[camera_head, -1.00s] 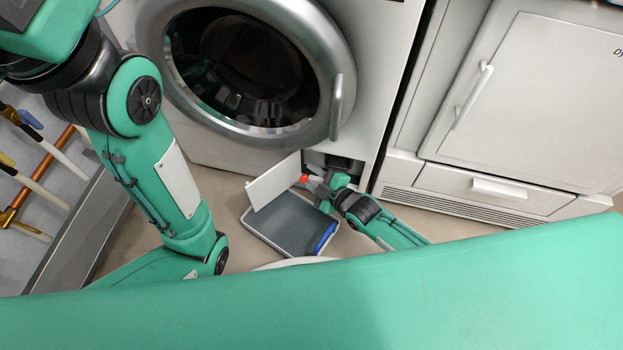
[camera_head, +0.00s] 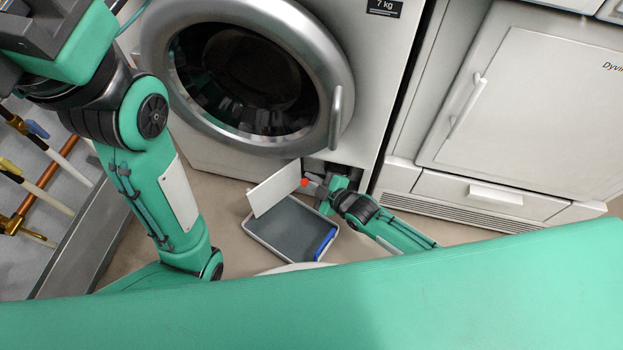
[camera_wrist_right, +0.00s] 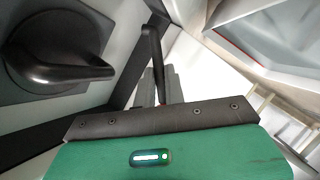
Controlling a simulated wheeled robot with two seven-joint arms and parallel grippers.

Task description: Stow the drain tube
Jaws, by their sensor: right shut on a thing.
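The black drain tube (camera_wrist_right: 152,50) runs down between the fingers of my right gripper (camera_wrist_right: 160,88) in the right wrist view. My right gripper is shut on it, and the fingers partly hide its lower part. In the head view my right gripper (camera_head: 318,187) is at the low service opening (camera_head: 345,172) of the washing machine, just right of the open white flap (camera_head: 274,188). A small orange-red tip (camera_head: 305,183) shows beside the fingers. My left arm comes in at the left; its gripper is out of view.
A black knob (camera_wrist_right: 60,55) sits left of the tube, inside the opening. A shallow grey tray (camera_head: 292,228) with a blue item (camera_head: 325,243) lies on the floor below the flap. The washing machine's round door (camera_head: 248,75) is above. A white dryer (camera_head: 535,110) stands at right.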

